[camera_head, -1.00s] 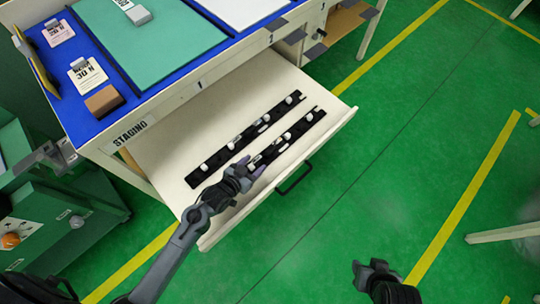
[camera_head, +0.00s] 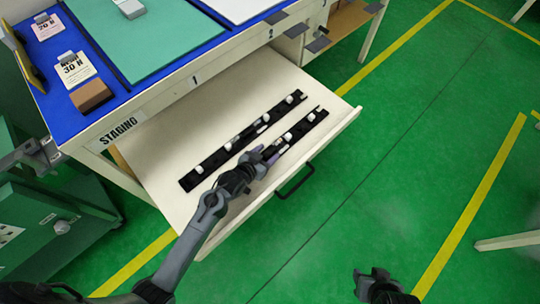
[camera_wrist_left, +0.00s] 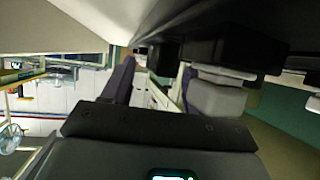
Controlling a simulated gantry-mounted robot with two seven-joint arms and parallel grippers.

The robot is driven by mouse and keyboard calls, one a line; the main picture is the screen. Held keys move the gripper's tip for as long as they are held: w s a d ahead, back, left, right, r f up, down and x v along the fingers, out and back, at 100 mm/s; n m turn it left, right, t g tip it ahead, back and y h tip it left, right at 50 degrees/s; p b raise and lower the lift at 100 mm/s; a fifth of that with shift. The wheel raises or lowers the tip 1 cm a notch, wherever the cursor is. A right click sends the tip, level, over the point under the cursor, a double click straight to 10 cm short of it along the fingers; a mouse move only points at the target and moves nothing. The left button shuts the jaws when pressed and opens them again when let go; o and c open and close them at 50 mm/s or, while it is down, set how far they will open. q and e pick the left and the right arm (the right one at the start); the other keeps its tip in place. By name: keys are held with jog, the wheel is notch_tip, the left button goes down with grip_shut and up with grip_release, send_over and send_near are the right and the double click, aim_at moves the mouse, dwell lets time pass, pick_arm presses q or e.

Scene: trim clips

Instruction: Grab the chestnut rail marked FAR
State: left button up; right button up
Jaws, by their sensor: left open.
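Two long dark, nearly black rails with pale clips lie side by side in the open drawer. I see no chestnut colour and read no FAR mark on either. The rear rail (camera_head: 215,162) is longer in view. The front rail (camera_head: 306,125) is partly hidden at its left end by my left gripper (camera_head: 263,156). That gripper is open at the front rail's left end; I cannot tell if it touches. In the left wrist view its fingers (camera_wrist_left: 165,92) stand apart, with a dark bar, likely a rail (camera_wrist_left: 220,42), just beyond. My right gripper (camera_head: 371,275) is open and empty over the floor.
The pale drawer (camera_head: 335,125) is pulled out under the blue-topped bench, with a dark handle (camera_head: 295,181) on its front. The bench carries a green mat (camera_head: 150,40), cards and a brown block (camera_head: 91,95).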

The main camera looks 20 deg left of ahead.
pick_arm(q)
jog(key=shift+c, duration=0.2)
grip_shut()
jog(key=shift+r, duration=0.15)
